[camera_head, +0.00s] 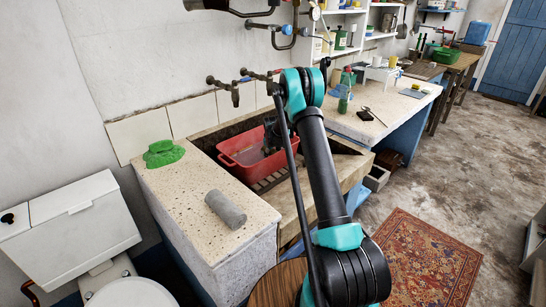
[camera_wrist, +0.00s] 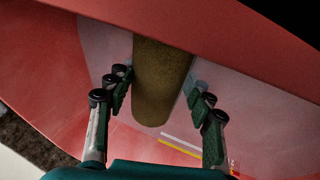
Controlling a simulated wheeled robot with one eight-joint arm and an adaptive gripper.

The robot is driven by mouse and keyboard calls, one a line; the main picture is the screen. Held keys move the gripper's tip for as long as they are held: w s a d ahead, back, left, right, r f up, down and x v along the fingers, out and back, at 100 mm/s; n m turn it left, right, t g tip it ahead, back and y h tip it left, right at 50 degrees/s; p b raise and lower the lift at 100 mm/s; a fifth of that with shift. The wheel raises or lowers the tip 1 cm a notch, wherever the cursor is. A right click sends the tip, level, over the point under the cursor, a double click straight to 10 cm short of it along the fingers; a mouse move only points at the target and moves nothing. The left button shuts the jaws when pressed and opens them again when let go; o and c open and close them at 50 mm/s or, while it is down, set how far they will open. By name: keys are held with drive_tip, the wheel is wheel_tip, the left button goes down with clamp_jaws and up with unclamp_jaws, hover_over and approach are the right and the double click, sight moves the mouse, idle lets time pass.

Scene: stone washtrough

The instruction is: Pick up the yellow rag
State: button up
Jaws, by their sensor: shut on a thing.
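The yellow rag (camera_wrist: 162,85) shows in the wrist view as a rolled cylinder, dull yellow-brown in shadow. It lies inside the red tub (camera_wrist: 45,40), by its wall. My gripper (camera_wrist: 160,92) has one finger on each side of the rag and is shut on it. In the head view my gripper (camera_head: 272,134) reaches down into the red tub (camera_head: 238,142), which sits in the stone trough. I cannot make out the rag in the head view.
A grey roll (camera_head: 226,209) and a folded green cloth (camera_head: 163,153) lie on the stone ledge left of the tub. Taps (camera_head: 233,88) jut from the wall above the trough. A green bottle (camera_head: 344,95) stands on the counter to the right.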

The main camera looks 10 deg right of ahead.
drive_tip(key=c, duration=0.5)
drive_tip(key=shift+o, duration=0.2)
